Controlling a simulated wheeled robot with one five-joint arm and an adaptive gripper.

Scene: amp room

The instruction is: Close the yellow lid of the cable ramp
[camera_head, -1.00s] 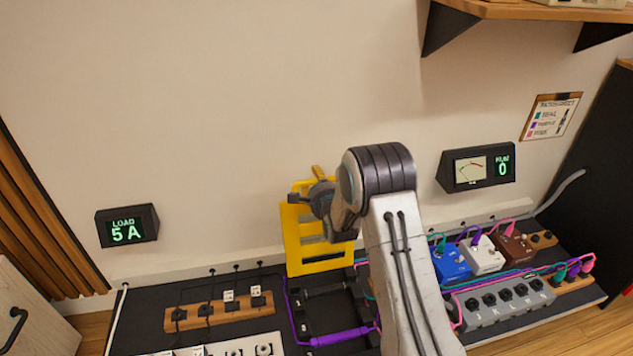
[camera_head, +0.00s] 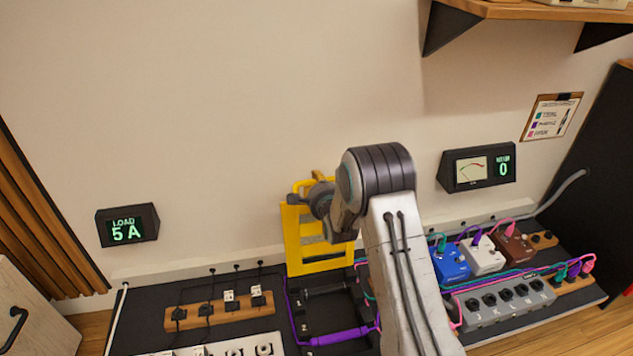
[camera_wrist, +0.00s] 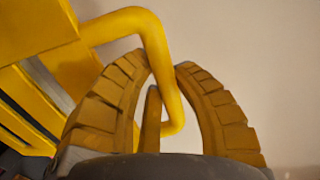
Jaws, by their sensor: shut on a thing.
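The yellow lid (camera_head: 292,236) of the cable ramp stands raised, close to upright, at the back of the black ramp base (camera_head: 318,318). Its slotted frame also shows at the left of the wrist view (camera_wrist: 35,30). A yellow bar handle (camera_wrist: 150,35) juts from the lid. My gripper (camera_wrist: 165,75) is shut on this handle, with the ridged fingers on either side of it. In the head view my wrist and arm hide the gripper's fingertips and the lid's right part. A purple cable (camera_head: 345,336) lies across the open base.
A wooden strip with plugs (camera_head: 220,309) lies left of the ramp. Blue (camera_head: 451,263), white (camera_head: 484,257) and brown (camera_head: 516,248) pedals and a grey box (camera_head: 500,305) stand right of my arm. Two meters, the load display (camera_head: 127,226) and a dial meter (camera_head: 477,168), sit near the wall.

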